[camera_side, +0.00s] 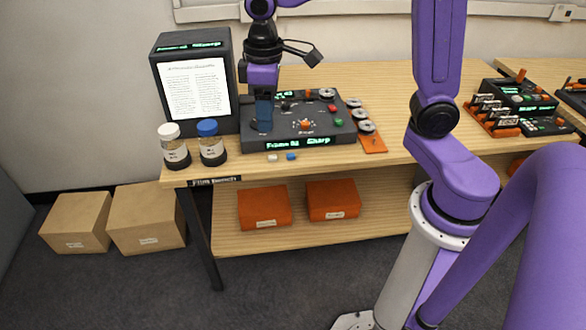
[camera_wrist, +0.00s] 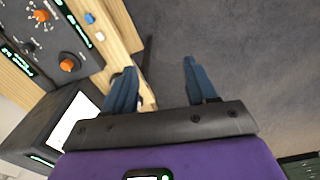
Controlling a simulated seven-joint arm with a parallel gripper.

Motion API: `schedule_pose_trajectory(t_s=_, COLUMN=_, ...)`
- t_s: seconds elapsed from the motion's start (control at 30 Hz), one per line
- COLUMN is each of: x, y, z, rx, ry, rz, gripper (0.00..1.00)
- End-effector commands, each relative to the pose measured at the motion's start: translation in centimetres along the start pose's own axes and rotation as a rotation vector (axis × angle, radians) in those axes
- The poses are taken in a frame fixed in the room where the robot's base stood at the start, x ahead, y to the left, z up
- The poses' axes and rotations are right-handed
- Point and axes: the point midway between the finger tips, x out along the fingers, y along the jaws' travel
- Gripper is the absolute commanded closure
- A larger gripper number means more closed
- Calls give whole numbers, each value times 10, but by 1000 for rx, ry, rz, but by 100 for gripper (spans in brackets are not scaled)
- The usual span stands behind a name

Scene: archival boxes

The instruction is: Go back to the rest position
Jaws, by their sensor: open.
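My gripper (camera_side: 264,128) has blue fingers and hangs fingers-down by the left part of the dark control console (camera_side: 330,131) in the side view. In the wrist view my gripper (camera_wrist: 158,64) has its two fingers spread wide with nothing between them. Floor and the table edge show past the fingers. In the side view I cannot tell how far the fingertips are above the console, and they hide part of its left side.
A monitor (camera_side: 194,88) stands left of my gripper. A white-lidded jar (camera_side: 174,150) and blue-lidded jar (camera_side: 212,152) stand at the table's front left. White (camera_side: 272,157) and blue (camera_side: 291,157) blocks lie before the console. Orange boxes (camera_side: 264,208) sit on the lower shelf.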

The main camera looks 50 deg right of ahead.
Motion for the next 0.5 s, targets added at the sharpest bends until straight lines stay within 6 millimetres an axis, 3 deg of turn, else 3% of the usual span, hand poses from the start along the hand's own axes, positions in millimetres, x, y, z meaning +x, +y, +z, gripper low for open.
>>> schedule_pose_trajectory(t_s=0.2, x=4, y=-53, z=68, rx=-181, ry=7, rz=-8, gripper=43)
schedule_pose_trajectory(t_s=0.5, x=20, y=-89, z=162, rx=-404, ry=13, rz=-19, gripper=43)
